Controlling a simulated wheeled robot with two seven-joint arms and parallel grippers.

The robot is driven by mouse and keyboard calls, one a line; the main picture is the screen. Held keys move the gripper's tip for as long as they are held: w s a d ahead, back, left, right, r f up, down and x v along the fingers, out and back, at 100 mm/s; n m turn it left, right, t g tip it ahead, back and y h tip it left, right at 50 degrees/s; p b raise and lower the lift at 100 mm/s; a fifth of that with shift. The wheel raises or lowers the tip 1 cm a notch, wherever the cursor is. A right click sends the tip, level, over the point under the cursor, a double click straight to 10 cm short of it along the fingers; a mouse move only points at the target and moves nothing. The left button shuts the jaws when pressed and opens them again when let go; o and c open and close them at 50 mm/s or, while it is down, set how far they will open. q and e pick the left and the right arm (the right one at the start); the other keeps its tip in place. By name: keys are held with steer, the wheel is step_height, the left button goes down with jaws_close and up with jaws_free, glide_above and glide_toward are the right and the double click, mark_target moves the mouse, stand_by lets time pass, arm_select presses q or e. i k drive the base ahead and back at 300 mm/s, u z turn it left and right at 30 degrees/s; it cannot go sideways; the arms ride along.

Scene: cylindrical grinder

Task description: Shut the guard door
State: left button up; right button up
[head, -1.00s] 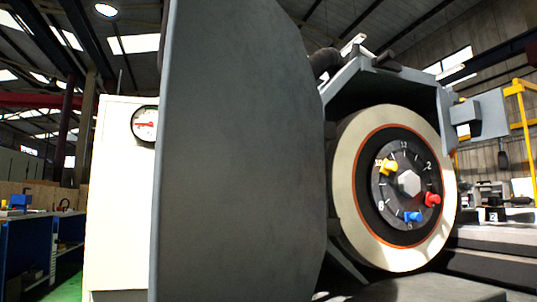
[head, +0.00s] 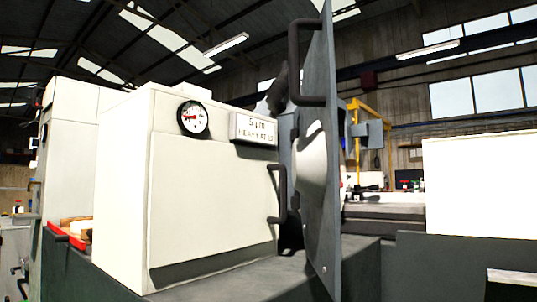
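The guard door (head: 328,200) is a tall grey panel seen nearly edge-on, right of centre in the head view. A dark bar handle (head: 293,62) stands out from its upper left side. A pale rounded shape (head: 310,160) shows against the panel's left side; I cannot tell whether it belongs to the door or is the grinding wheel. The wheel's numbered face is not visible. I cannot tell from this angle how far open the door stands.
A white machine housing (head: 205,205) with a round gauge (head: 193,118), a small sign (head: 254,128) and a dark handle (head: 278,195) stands to the left. A grey bed (head: 245,280) runs below. A white block (head: 480,185) stands at the right.

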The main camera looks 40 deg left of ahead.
mark_target(315, 167)
steer(key=u, duration=1.05)
steer(key=i, duration=0.5)
steer(key=u, duration=0.05)
steer(key=k, duration=0.8)
steer(key=z, duration=0.25)
